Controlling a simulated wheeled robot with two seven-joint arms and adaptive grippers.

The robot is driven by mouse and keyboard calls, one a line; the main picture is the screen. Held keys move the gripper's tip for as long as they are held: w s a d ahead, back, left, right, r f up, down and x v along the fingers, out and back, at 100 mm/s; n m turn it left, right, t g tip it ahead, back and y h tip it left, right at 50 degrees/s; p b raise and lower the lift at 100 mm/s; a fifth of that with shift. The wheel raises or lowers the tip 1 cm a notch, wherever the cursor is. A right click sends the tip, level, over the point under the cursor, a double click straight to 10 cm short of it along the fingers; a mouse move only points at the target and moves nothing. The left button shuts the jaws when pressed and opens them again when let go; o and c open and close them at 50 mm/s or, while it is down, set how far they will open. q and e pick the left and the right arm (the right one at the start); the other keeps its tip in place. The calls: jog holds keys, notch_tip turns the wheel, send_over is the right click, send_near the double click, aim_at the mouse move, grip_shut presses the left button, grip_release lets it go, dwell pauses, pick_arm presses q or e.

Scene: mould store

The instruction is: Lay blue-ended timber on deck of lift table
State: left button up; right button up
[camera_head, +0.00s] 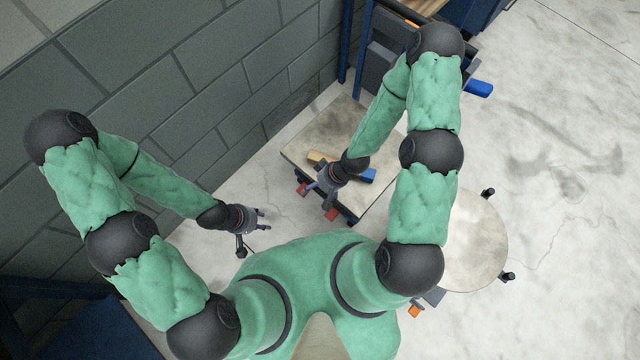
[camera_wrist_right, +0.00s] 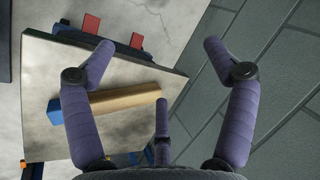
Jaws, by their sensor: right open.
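The blue-ended timber (camera_head: 317,157) lies flat on the pale deck of the lift table (camera_head: 342,117). Its blue end (camera_head: 369,175) points right in the head view, and the middle is hidden by my right gripper. In the right wrist view the whole timber (camera_wrist_right: 125,99) shows on the deck (camera_wrist_right: 40,72), blue end to the left. My right gripper (camera_head: 325,195) is open and empty; its fingers (camera_wrist_right: 165,60) are spread above the deck, apart from the timber. My left gripper (camera_head: 257,228) hangs left of the table with its fingers apart, holding nothing.
Red parts (camera_head: 332,214) sit at the deck's near edge. A round-topped stand (camera_head: 477,245) is to the right. A blue-framed rack (camera_head: 385,58) with a blue piece (camera_head: 479,88) stands beyond the table.

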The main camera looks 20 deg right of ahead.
jog(key=s+a+r+m+g+h, duration=0.1)
jog(key=s+m, duration=0.2)
jog(key=s, duration=0.3)
jog(key=shift+a+r, duration=0.15)
jog(key=shift+r, duration=0.2)
